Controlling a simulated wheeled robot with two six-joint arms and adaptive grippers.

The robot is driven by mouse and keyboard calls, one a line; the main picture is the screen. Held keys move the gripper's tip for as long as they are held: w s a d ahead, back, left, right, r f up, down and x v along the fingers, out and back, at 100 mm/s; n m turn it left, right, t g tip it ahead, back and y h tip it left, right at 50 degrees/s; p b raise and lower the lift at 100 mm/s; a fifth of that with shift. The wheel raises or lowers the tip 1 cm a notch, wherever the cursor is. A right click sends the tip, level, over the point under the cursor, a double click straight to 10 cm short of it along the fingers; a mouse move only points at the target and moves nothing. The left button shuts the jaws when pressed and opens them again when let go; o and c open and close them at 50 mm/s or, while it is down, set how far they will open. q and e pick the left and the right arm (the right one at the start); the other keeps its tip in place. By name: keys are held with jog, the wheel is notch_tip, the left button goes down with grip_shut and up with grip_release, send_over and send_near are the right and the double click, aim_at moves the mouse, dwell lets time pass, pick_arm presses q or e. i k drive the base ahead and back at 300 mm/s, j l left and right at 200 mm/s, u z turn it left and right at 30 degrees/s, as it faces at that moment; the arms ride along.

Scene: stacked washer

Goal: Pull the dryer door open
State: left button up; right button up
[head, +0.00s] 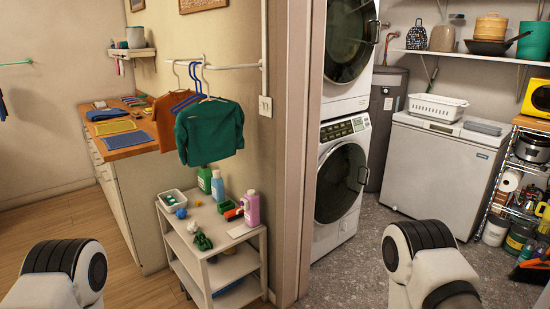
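Two white front-loading machines stand stacked beyond the door frame, right of the picture's middle. The upper machine (350,100) has a round dark glass door (348,40), cut off by the top edge of the picture. The lower machine (330,238) has a round dark door (341,183) below a control panel with a small display. Both doors look shut. Nothing marks which one is the dryer. Parts of my two arms show at the bottom left and bottom right, well apart from the machines. Neither gripper is in view.
A wall edge and door frame (295,150) stand left of the machines. A white cart (225,267) with bottles stands before the wall. A white chest freezer (440,170), a grey tank (383,120) and a wire rack (500,200) stand right. Grey floor (365,265) is clear before the machines.

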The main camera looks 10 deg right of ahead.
aim_at(352, 26)
jog(key=i+l+z, duration=0.15)
jog(key=i+z, duration=0.3)
jog(key=i+j+z, duration=0.1)
jog(key=i+z, duration=0.35)
jog(key=i, duration=0.25)
jog(key=i+j+z, duration=0.4)
jog(key=i, duration=0.15)
jog(key=i+l, duration=0.2)
jog(key=i, duration=0.25)
jog(key=i+l+u, duration=0.1)
jog(key=i, duration=0.35)
jog(key=i+l+u, duration=0.1)
jog(key=i+l, duration=0.2)
jog(key=i, duration=0.15)
